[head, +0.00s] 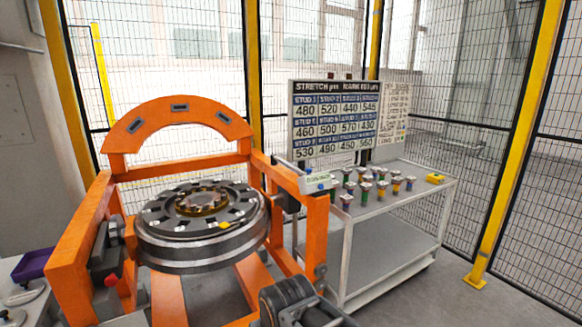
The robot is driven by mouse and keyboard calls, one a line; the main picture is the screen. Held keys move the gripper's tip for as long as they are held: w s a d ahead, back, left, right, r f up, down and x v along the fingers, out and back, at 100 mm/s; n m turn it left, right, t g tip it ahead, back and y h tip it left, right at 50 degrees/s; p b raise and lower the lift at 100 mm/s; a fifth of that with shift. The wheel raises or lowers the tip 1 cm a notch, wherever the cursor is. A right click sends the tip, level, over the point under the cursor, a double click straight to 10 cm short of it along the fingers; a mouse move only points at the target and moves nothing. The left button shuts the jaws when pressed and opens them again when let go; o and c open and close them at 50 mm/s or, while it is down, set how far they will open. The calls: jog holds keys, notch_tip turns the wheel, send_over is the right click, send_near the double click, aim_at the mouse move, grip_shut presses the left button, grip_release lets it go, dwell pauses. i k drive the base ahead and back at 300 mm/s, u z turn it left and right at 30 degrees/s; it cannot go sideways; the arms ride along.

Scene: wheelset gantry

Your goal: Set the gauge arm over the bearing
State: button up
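The bearing (165,232) is a large grey ring assembly lying flat inside the orange gantry frame. Its top has dark segments around a brass-coloured centre (203,203), and a small yellow piece (225,225) sits near its front right edge. I cannot make out my gripper in this view.
An orange arch (178,112) rises behind the bearing. To the right, a grey cart (388,225) holds several coloured studs and a yellow item (435,178), below a number board (335,118). A purple tray (34,264) is at lower left. Mesh fencing (470,100) encloses the area.

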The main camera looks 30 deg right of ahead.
aim_at(274, 158)
jog(key=u, duration=0.1)
jog(key=k, duration=0.4)
jog(key=z, duration=1.1)
jog(key=i, duration=1.75)
jog(key=u, duration=0.45)
